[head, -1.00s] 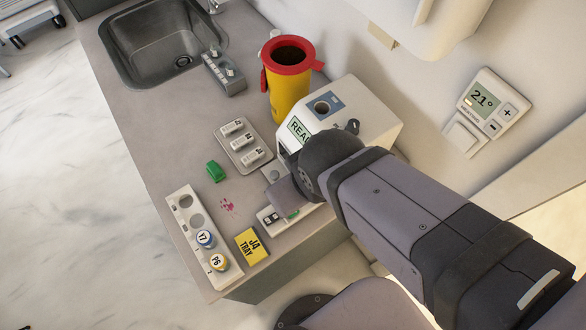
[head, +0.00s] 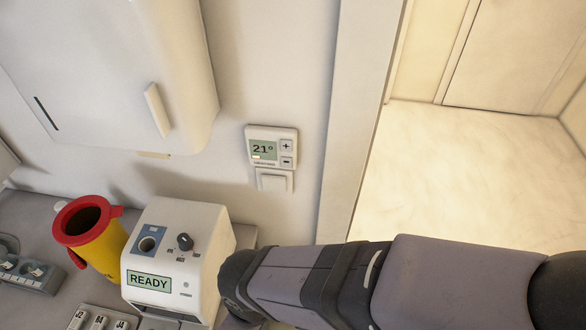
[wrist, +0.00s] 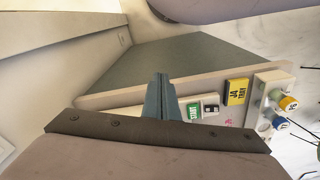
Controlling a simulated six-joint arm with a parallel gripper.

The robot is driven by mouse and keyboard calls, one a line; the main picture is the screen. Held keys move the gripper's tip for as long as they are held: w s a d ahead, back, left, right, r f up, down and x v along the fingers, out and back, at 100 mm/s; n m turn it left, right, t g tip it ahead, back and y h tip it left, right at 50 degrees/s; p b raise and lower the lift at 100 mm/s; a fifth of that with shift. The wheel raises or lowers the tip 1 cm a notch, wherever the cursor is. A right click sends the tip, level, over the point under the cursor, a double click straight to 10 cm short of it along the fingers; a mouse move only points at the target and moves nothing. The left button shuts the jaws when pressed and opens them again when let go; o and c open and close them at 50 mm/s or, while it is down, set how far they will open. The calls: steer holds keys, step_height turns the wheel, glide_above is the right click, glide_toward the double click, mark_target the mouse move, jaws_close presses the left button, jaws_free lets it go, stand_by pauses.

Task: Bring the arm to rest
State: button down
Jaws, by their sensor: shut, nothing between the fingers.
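My arm (head: 320,282) reaches in from the lower right in the head view, its far end beside the white READY device (head: 178,262). My gripper is not visible in the head view. In the wrist view my gripper (wrist: 162,92) shows as grey-blue fingers close together, with nothing held. It points over the counter's edge, close to a small item with a green START label (wrist: 193,111). I cannot tell whether it touches the counter.
A yellow bin with a red rim (head: 88,232) stands left of the device. Labelled pieces (head: 100,322) lie in front. A thermostat (head: 271,146) is on the wall. The wrist view shows a yellow J4 TRAY card (wrist: 236,92) and a rack (wrist: 262,92) with capped vials. An open doorway is at right.

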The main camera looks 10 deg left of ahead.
steer(key=w+d+f+m, duration=0.1)
steer(key=w+d+m, duration=0.35)
steer(key=d, duration=0.35)
steer(key=w+d+m, duration=0.4)
steer(key=d+m, duration=0.1)
steer(key=d, duration=0.4)
steer(key=w+d+f+m, duration=0.1)
steer(key=w+d+m, duration=0.3)
steer(key=d, duration=0.4)
step_height(320, 180, down, 38)
steer(key=b, duration=3.8)
steer(key=shift+h, duration=0.4)
steer(key=c, duration=2.4)
jaws_free()
steer(key=shift+s+a, duration=0.1)
steer(key=shift+c, duration=0.2)
